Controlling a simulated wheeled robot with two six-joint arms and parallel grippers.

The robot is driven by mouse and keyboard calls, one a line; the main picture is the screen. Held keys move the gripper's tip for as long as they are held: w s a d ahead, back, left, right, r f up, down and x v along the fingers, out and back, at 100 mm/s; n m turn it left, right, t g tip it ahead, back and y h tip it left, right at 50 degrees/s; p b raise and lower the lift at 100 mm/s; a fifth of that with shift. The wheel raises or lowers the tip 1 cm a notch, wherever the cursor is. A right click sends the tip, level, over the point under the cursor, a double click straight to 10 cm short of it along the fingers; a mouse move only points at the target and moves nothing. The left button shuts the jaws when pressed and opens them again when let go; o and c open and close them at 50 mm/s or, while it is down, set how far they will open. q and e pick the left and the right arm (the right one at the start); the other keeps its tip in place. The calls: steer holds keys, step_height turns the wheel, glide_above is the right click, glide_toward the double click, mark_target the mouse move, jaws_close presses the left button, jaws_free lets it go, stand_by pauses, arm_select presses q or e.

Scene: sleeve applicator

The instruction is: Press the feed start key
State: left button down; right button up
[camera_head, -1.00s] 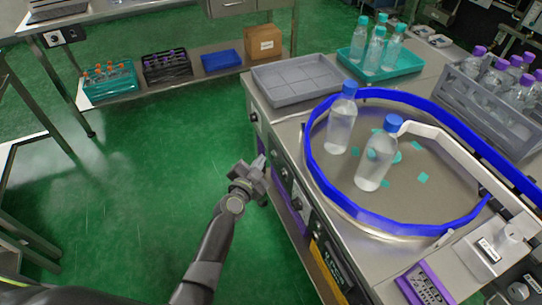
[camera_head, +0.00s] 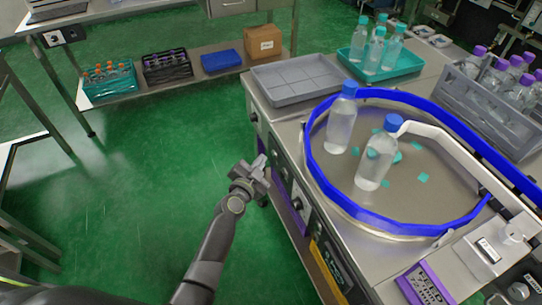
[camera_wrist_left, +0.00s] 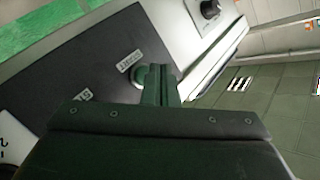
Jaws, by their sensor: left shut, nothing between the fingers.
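My left gripper (camera_head: 264,164) is shut and empty, with its tips at the front panel of the steel machine (camera_head: 285,142). In the left wrist view its shut fingers (camera_wrist_left: 155,72) point at a dark panel (camera_wrist_left: 85,72). A round, greenish key (camera_wrist_left: 170,76) shows partly behind the fingertips, beside a small white label (camera_wrist_left: 130,60) whose text is hard to read. The fingers hide much of the key, and I cannot tell whether they touch it or whether it is pushed in. My right gripper is not in view.
On the machine top, two blue-capped bottles (camera_head: 341,122) stand inside a blue-rimmed turntable (camera_head: 318,172). A grey tray (camera_head: 298,80) and a teal tray (camera_head: 410,62) lie behind. A black knob (camera_wrist_left: 210,9) is on the lighter panel.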

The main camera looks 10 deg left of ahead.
arm_select(q)
steer(key=shift+w+d, duration=0.2)
steer(key=shift+d, duration=0.1)
